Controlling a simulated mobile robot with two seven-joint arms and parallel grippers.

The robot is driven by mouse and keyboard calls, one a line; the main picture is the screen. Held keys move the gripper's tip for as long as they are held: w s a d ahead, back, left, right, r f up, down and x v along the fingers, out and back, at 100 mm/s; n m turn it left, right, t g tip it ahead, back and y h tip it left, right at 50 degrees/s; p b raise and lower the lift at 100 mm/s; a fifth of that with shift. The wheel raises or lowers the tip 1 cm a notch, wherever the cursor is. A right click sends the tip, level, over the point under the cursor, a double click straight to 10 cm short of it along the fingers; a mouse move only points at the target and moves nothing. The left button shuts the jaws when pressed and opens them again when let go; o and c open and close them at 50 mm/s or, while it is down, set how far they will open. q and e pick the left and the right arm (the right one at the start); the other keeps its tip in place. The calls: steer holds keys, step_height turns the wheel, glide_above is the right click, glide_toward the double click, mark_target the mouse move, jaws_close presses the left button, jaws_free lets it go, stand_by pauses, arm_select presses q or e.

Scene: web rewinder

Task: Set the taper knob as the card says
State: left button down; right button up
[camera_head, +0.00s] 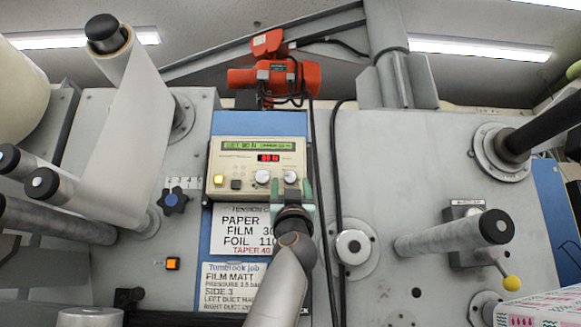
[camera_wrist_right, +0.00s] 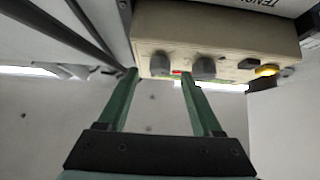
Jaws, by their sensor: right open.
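The beige control box (camera_head: 257,165) carries a green text display, a red digit display and two pale knobs, the left knob (camera_head: 262,177) and the right knob (camera_head: 290,177). Both knobs show dark in the right wrist view, the right one (camera_wrist_right: 160,63) and the left one (camera_wrist_right: 203,68). My right gripper (camera_head: 292,186) is open at the right knob. In the wrist view its green fingers (camera_wrist_right: 159,76) stand on either side of that knob, with gaps. The tension card (camera_head: 236,232) below reads PAPER, FILM 30, FOIL 110, TAPER 40, partly hidden by my arm. My left gripper is out of view.
A lower card (camera_head: 230,285) is headed "Tomorrow job". A blue star knob (camera_head: 175,201) and an orange button (camera_head: 173,264) are left of the box. Black cables (camera_head: 335,190) hang close to its right.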

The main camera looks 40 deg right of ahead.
mark_target(290, 178)
steer(key=shift+p+x, duration=0.6)
steer(key=shift+x, duration=0.55)
jaws_close()
